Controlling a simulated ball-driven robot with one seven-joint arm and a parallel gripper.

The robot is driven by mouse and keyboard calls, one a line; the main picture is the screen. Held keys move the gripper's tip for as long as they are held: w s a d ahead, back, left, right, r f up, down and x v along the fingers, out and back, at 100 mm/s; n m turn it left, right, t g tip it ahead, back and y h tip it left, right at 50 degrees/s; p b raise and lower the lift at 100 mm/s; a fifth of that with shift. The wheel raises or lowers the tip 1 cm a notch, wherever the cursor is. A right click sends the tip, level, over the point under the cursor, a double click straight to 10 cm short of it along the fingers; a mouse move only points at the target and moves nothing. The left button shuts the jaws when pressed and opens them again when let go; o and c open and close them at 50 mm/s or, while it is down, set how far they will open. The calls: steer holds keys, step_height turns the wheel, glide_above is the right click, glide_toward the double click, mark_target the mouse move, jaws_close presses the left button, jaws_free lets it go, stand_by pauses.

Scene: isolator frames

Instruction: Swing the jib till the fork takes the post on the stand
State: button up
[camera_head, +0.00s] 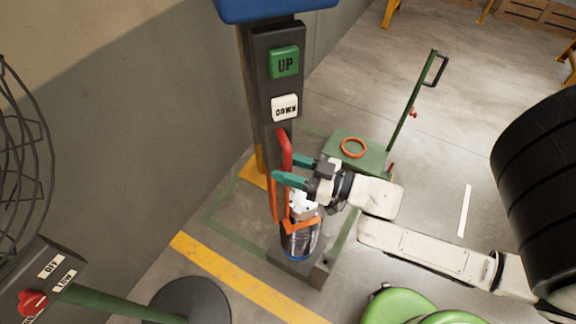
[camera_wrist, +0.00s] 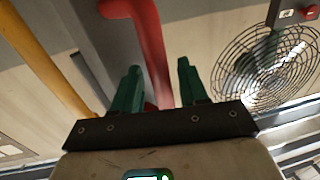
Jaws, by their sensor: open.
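My gripper (camera_head: 287,169) is open, its two green fingers pointing left at the dark column (camera_head: 263,90). A red curved bar (camera_head: 284,145) runs down the column's front. In the wrist view the red bar (camera_wrist: 150,45) shows between the open fingers (camera_wrist: 158,68); I cannot tell whether they touch it. Below my gripper, an orange bracket (camera_head: 299,226) crosses a silver and dark cylinder (camera_head: 300,243) on a grey base (camera_head: 291,268). I cannot tell which parts are the jib, fork, post and stand. My gripper and wrist partly hide this area.
A green trolley (camera_head: 372,163) with an orange ring (camera_head: 353,147) stands behind my gripper. A caged fan (camera_head: 22,150) is at left.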

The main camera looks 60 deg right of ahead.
steer(key=s, duration=1)
steer(key=shift+s+d+p, duration=0.25)
steer(key=shift+d+p, duration=0.15)
steer(key=w+a+f+m+g+h, duration=0.1)
steer(key=w+f+m+g+h, duration=0.15)
steer(key=f+g, duration=0.2)
steer(key=w+a+f+m+g+h, duration=0.1)
steer(key=w+f+g, duration=0.3)
steer(key=f, duration=0.2)
steer(key=s+a+n+g+y, duration=0.2)
steer(key=s+a+g, duration=0.2)
steer(key=a+g, duration=0.4)
steer(key=shift+s+f, duration=0.15)
steer(key=shift+f, duration=0.2)
steer(key=shift+d+g, duration=0.1)
steer(key=shift+g, duration=0.15)
stand_by(1.3)
